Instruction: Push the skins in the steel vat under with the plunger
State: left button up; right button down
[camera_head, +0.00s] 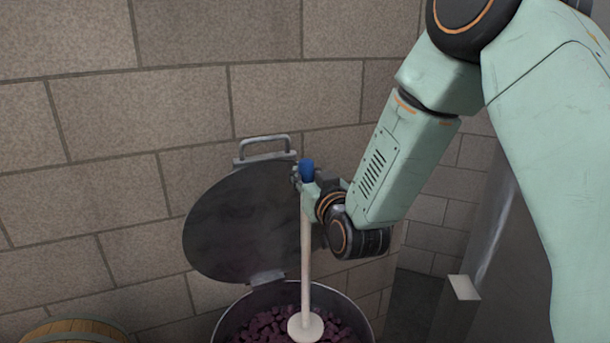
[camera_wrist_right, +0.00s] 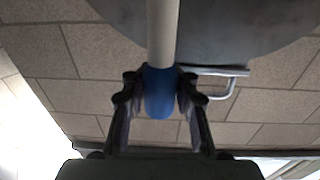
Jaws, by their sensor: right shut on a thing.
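The steel vat (camera_head: 228,318) stands at the bottom of the head view. Its dark round lid (camera_head: 235,225) is tipped up open against the wall. Purple skins (camera_head: 262,327) fill the part of the vat that shows. The plunger (camera_head: 306,262) has a pale shaft, a blue grip and a pale round disc. It stands nearly upright, its disc over the skins; I cannot tell whether it touches them. My right gripper (camera_head: 306,178) is shut on the plunger's blue grip. In the right wrist view, both fingers (camera_wrist_right: 160,95) flank the blue grip. My left gripper is not in view.
A wooden barrel (camera_head: 72,328) shows at the bottom left. The stone block wall (camera_head: 110,130) rises close behind the vat. A grey upright surface (camera_head: 500,270) stands to the right, partly behind my right arm. The lid's handle (camera_head: 264,142) sticks up near my gripper.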

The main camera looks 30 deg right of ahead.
aim_at(308, 221)
jog(key=shift+s+a+f+b, duration=0.1)
jog(key=shift+s+f+b, duration=0.05)
jog(key=shift+f+b, duration=0.3)
jog(key=shift+w+f+b, duration=0.15)
jog(key=shift+f+b, duration=0.25)
jog(key=shift+f, duration=0.2)
jog(key=shift+w+f+b, duration=0.15)
jog(key=shift+f+b, duration=0.2)
jog(key=shift+f, duration=0.25)
jog(key=shift+s+f+b, duration=0.2)
jog(key=shift+f+b, duration=2.75)
jog(key=shift+f, duration=0.65)
jog(key=shift+s+r, duration=0.1)
jog(key=shift+r, duration=0.1)
